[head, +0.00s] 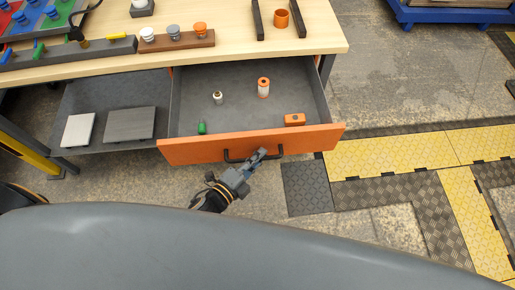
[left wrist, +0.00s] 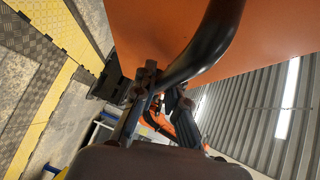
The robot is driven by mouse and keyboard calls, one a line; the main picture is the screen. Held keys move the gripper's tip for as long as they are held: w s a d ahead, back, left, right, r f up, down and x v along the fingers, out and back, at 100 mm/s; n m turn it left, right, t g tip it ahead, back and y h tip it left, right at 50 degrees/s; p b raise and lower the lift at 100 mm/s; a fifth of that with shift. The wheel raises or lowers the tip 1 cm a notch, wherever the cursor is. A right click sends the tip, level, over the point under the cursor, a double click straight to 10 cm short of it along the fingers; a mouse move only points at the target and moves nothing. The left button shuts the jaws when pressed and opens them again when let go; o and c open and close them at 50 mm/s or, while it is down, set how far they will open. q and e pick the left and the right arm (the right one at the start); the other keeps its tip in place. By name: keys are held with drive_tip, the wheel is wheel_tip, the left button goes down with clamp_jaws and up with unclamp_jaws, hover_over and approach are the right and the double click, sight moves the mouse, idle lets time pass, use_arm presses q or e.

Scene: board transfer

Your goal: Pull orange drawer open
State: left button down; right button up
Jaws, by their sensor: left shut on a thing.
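The orange drawer (head: 180,151) stands pulled out from under the wooden workbench, and its grey inside shows. Its black bar handle (head: 238,158) is on the orange front. My right gripper is not in view.
A lower shelf (head: 90,100) with two flat plates is at left. Floor tiles (head: 400,155) lie at right.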

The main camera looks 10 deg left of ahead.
use_arm(q)
drive_tip(key=shift+s+d, duration=0.2)
drive_tip(key=shift+s, duration=0.65)
drive_tip(key=c, duration=1.4)
unclamp_jaws()
drive_tip(key=shift+o, duration=0.2)
drive_tip(key=v, duration=1.2)
drive_tip(key=shift+f, duration=0.1)
drive_tip(key=s+a+f+n+g+y, duration=0.3)
drive_tip(key=f+n, duration=0.3)
drive_tip(key=f, duration=0.7)
drive_tip(key=s+a+f+n+g+y, duration=0.25)
drive_tip(key=f+n, duration=0.25)
drive_tip(key=f, duration=0.7)
drive_tip(key=s+a+f+n+g+y, duration=0.1)
drive_tip(key=s+a+f+n+g, duration=0.1)
drive_tip(key=s+f+n+g, duration=0.2)
drive_tip(key=s+a+f+n+g+y, duration=0.1)
drive_tip(key=s+a+f+n+g, duration=0.2)
drive_tip(key=s+f, duration=0.6)
drive_tip(key=s+n+g, duration=0.1)
drive_tip(key=s, duration=0.1)
drive_tip(key=shift+s+a, duration=0.2)
drive_tip(key=shift+s, duration=0.15)
